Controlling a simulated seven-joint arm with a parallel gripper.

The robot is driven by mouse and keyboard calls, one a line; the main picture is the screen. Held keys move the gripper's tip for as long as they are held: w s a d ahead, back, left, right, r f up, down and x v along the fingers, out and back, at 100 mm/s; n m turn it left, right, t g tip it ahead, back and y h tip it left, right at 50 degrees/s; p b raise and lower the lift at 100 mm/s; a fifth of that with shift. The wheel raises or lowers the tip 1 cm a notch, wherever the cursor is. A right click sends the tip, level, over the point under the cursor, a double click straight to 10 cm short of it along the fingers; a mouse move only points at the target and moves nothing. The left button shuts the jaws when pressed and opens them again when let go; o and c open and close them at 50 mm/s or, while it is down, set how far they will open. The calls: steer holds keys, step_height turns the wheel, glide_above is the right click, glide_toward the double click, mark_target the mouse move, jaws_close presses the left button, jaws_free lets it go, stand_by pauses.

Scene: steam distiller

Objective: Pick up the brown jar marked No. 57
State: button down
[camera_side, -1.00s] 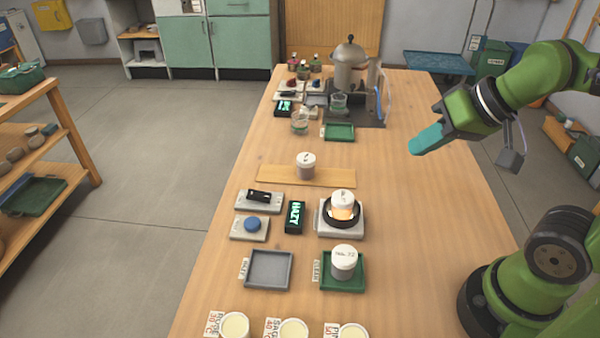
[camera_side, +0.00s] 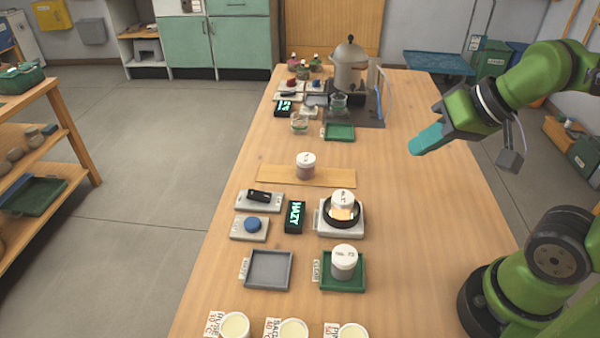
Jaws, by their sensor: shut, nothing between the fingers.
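A brownish jar with a white lid (camera_side: 306,167) stands upright on a wooden board across the table; its marking is too small to read. A second white-lidded jar (camera_side: 343,204) sits in a black ring on a pale device, its body pale and lit. A third white-lidded jar (camera_side: 344,263) stands in a green tray (camera_side: 343,287) at the front; its number is not clearly legible. I cannot tell for sure which is No. 57. My gripper (camera_side: 418,146), with teal fingers, is shut and empty, above the table's right side, apart from all the jars.
A dark HAZY display (camera_side: 295,217), a blue button (camera_side: 252,224) and an empty grey tray (camera_side: 269,270) lie left of the jars. Several cups line the front edge. The distiller (camera_side: 350,65) stands at the back.

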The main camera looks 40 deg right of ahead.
steer(key=shift+c, duration=1.8)
jaws_free()
steer(key=n+g+h, duration=0.2)
steer(key=n+g, duration=0.5)
steer(key=n, duration=0.9)
glide_above(341, 197)
step_height(341, 197, down, 3)
steer(key=f, duration=1.1)
steer(key=shift+w+f, duration=0.1)
steer(key=shift+w, duration=0.1)
steer(key=shift+s+d+f, duration=0.1)
steer(key=shift+f, duration=1.25)
steer(key=shift+s+f, duration=0.1)
steer(key=shift+f, duration=1.2)
